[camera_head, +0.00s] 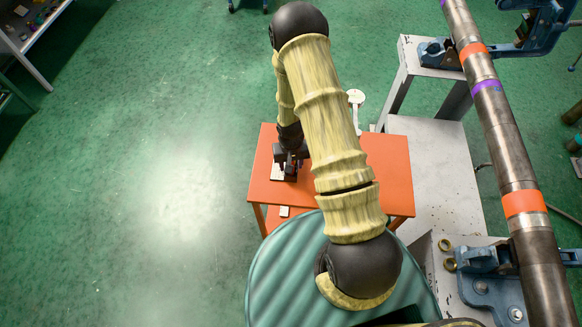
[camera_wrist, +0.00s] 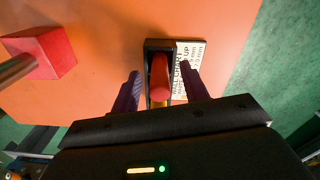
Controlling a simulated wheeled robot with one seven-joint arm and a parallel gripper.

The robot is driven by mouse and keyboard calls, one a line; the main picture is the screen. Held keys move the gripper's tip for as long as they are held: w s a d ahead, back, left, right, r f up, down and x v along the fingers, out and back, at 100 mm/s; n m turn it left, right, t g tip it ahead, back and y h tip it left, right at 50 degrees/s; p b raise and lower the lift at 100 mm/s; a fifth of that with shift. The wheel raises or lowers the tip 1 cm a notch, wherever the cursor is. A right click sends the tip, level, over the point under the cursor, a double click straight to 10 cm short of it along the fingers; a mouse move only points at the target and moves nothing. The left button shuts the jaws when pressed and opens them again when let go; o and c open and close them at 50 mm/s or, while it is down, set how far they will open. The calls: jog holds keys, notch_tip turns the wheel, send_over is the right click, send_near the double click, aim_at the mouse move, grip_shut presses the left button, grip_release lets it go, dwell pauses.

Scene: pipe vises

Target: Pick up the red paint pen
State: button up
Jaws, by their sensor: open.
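The red paint pen (camera_wrist: 159,72) shows in the wrist view as a red, rounded body with a yellow-orange part at its near end. It sits in a narrow black holder (camera_wrist: 148,52) on the orange table (camera_head: 388,160). My gripper (camera_wrist: 161,72) is open, with one dark purple finger on each side of the pen and a gap visible on both sides. In the head view my gripper (camera_head: 291,166) is low over the left part of the table. The pen cannot be made out there.
A printed white card (camera_wrist: 189,62) lies right of the holder. A red block (camera_wrist: 45,51) with a grey rod is on the left. In the head view, a long pipe (camera_head: 505,150) in blue vises (camera_head: 490,285) runs along the right. Green floor is clear on the left.

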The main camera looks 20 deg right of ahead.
grip_shut()
jog(key=shift+r, duration=0.1)
notch_tip(320, 180, up, 10)
jog(key=shift+f+b, duration=0.1)
jog(key=shift+b, duration=1.15)
